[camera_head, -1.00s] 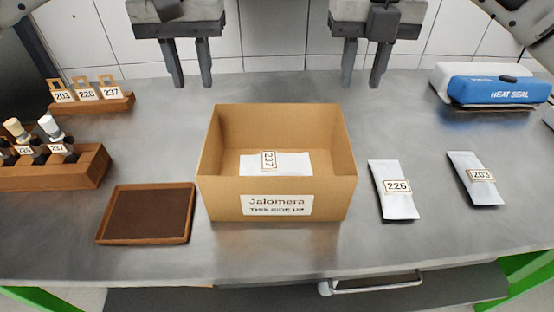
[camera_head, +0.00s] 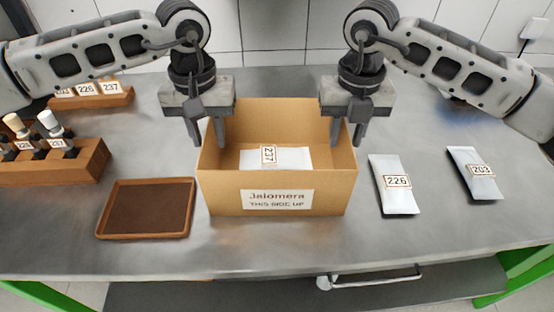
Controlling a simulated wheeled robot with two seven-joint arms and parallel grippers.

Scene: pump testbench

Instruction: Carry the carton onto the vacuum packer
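The open-topped brown carton (camera_head: 228,196) stands upright in the middle of the bench, its label reading "Jalomera THIS SIDE UP". A white pouch marked 237 (camera_head: 290,158) lies inside it. My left gripper (camera_head: 208,140) is at the carton's left side wall, fingers pointing down and apart. My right gripper (camera_head: 345,140) is at the right side wall, fingers also apart. Neither visibly squeezes a wall; exact contact is hard to tell. The vacuum packer is not recognisable here; the blue heat sealer seen earlier is hidden behind my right arm.
Pouches marked 226 (camera_head: 398,200) and 203 (camera_head: 473,181) lie right of the carton. A brown tray (camera_head: 188,226) lies to its left. A wooden bottle rack (camera_head: 85,171) and a tag holder (camera_head: 122,101) stand at the left. The bench front is clear.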

